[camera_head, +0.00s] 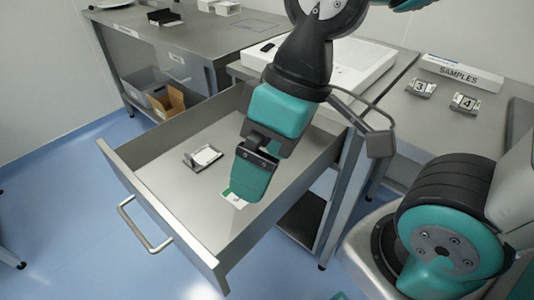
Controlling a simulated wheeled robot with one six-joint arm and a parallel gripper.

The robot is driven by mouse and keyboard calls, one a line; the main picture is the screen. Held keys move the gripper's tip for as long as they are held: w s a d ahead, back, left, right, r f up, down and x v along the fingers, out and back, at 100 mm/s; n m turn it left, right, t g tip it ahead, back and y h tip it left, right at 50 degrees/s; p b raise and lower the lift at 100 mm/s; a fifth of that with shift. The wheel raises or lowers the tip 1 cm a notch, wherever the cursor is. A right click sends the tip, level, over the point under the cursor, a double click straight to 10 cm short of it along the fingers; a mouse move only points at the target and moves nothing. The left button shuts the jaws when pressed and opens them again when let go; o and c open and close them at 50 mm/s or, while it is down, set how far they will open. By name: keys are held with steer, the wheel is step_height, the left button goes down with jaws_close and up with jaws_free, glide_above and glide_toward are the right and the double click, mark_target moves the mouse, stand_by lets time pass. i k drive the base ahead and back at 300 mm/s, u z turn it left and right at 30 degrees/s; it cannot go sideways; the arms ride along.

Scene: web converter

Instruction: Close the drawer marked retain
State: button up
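A long grey drawer (168,196) stands pulled far out from under the bench, its front panel toward the lower left. A bar handle (147,228) is on the outside of that front. I see no readable marking on this drawer, so I cannot tell from it whether it is the one marked retain. Inside lie a small grey holder with a white card (204,157) and a green and white card (235,199), partly behind my gripper. My gripper (252,178) points down over the drawer's inside, away from the handle. Its finger gap is not visible.
A bench at the back left has a closed drawer with a small unreadable label (177,59) and boxes (167,100) on its lower shelf. On the right bench are a SAMPLES sign (461,73) and holders numbered 3 (421,88) and 4 (465,103). Blue floor (60,215) is clear at left.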

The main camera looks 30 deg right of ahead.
mark_target(189, 207)
steer(key=z, duration=1.15)
steer(key=k, duration=0.95)
steer(key=u, duration=1.65)
steer(key=i, duration=0.5)
steer(key=u, duration=0.05)
